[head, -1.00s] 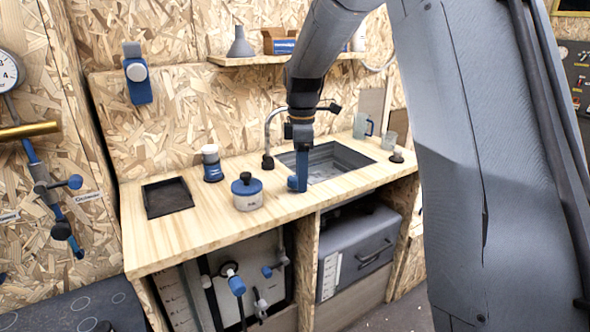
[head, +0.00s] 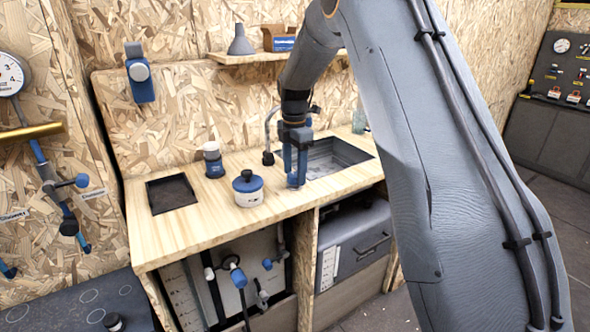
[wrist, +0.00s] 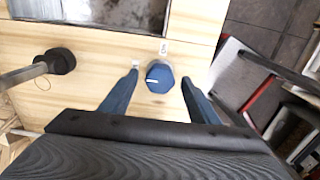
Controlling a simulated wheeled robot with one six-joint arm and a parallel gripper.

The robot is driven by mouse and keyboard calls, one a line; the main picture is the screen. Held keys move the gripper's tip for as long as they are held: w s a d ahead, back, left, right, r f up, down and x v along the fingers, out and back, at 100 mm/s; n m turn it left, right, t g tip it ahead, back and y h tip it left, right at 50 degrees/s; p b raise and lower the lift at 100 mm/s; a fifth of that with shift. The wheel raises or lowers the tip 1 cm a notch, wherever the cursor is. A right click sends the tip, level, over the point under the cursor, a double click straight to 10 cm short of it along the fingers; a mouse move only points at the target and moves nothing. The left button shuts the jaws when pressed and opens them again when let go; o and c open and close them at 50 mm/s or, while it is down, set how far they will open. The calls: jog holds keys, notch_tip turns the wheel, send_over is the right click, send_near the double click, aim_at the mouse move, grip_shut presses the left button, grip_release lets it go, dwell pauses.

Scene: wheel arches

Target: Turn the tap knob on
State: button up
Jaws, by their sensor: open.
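The tap knob (wrist: 160,76) is a blue many-sided cap with a short white line pointing left, in the middle of the wrist view. A small ON label (wrist: 163,48) is above it in that view; another small white label, unreadable, is at its upper left. My gripper (wrist: 158,78) is open and points down, with one blue finger on each side of the knob and gaps between. In the head view my gripper (head: 295,181) is low over the counter by the sink's front left corner and hides the knob. The tap (wrist: 60,62) has a black base.
The sink (head: 335,160) lies behind and right of my gripper. A white jar with a blue lid (head: 248,189) stands close on the left. A blue-and-white container (head: 213,160) and a dark square inset (head: 172,195) are farther left on the wooden counter (head: 225,225).

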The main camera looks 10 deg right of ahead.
jog(key=shift+f, duration=0.2)
jog(key=c, duration=1)
jog(key=shift+c, duration=0.2)
